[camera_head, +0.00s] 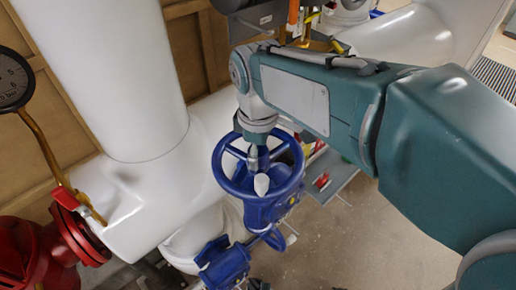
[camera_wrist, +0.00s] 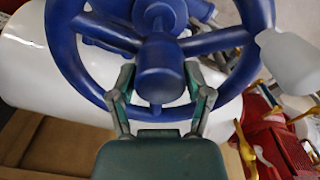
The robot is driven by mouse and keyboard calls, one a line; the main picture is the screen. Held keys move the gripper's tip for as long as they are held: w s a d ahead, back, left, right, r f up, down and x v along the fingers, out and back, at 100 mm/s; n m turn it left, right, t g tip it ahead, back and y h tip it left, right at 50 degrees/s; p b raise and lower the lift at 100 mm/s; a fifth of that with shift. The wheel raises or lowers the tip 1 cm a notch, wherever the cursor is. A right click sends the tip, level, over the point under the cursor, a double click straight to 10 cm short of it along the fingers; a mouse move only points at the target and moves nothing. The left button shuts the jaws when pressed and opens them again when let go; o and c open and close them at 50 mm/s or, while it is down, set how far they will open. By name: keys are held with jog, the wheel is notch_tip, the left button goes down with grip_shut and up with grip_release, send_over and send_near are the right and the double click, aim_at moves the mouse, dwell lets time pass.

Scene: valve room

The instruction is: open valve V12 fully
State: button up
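A blue valve handwheel (camera_head: 225,178) with spokes, a central hub and a pale grip knob (camera_head: 262,185) on its rim is under my gripper (camera_head: 259,158) in the head view. I cannot read a V12 label on it. In the wrist view the wheel (camera_wrist: 65,55) fills the upper part, with the pale knob (camera_wrist: 290,62) at the right. The two fingers of my gripper (camera_wrist: 161,72) are spread apart, one on each side of the blue hub (camera_wrist: 160,72). I cannot tell if they touch it. My arm hides part of the wheel's far side.
A thick white pipe (camera_head: 120,80) runs beside the wheel at the left. A pressure gauge (camera_head: 14,78) and a red flange (camera_head: 78,235) are at the far left. A grey bracket with red items (camera_head: 325,180) is right of the wheel. Floor (camera_head: 350,240) is clear at lower right.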

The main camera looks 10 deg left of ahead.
jog(key=shift+c, duration=1.4)
jog(key=n, duration=1)
jog(key=o, duration=1.3)
jog(key=shift+r, duration=3.3)
